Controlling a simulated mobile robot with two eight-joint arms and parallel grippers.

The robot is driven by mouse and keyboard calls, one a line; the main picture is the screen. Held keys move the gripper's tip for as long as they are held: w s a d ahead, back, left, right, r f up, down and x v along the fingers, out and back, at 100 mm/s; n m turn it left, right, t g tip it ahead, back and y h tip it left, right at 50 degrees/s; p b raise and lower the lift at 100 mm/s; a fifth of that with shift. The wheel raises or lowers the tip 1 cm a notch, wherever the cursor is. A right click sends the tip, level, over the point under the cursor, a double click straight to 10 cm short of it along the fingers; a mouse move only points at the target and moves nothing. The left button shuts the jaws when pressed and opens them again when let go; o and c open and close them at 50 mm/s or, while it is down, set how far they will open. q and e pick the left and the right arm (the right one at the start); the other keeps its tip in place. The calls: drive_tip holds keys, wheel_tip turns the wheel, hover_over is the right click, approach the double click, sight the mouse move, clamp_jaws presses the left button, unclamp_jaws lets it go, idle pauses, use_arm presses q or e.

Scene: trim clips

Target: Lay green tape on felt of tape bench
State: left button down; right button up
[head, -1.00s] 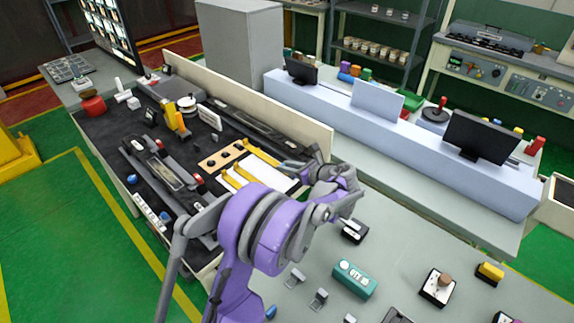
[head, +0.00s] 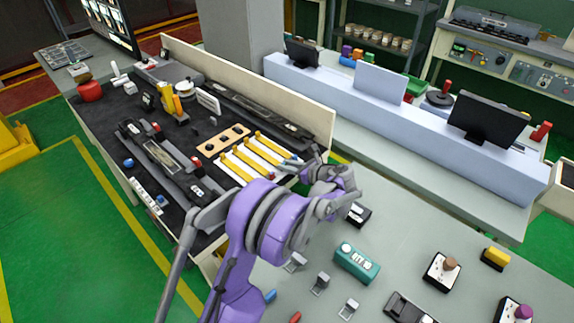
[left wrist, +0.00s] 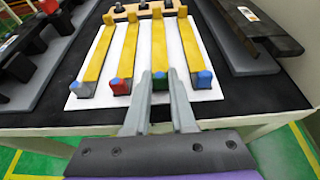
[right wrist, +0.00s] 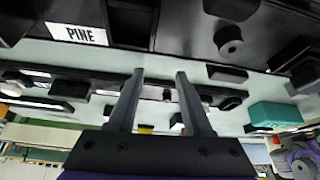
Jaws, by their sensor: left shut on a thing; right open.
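A white panel (left wrist: 210,95) on the tape bench's dark top (left wrist: 255,95) carries several yellow strips with coloured ends. It also shows in the head view (head: 229,180). The green-ended strip, the green tape (left wrist: 160,82), is among them, with red and blue ends beside it. My left gripper (left wrist: 160,77) is shut on its green near end, one finger each side. The strip runs away from the fingers along the panel; I cannot tell whether it touches it. My right gripper (right wrist: 158,75) is open and empty in the right wrist view, outside the head view.
A wooden block with dark knobs (head: 223,141) stands beyond the strips. A long dark tool (head: 165,155) lies beside the panel. A teal device (head: 357,263) sits on the grey bench (head: 400,240). A PINE label (right wrist: 79,34) shows near my right gripper.

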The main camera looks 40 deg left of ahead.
use_arm(q)
drive_tip(key=c, duration=0.7)
unclamp_jaws()
drive_tip(key=b+v, duration=0.1)
drive_tip(key=v, duration=1)
drive_tip(key=shift+a, duration=0.1)
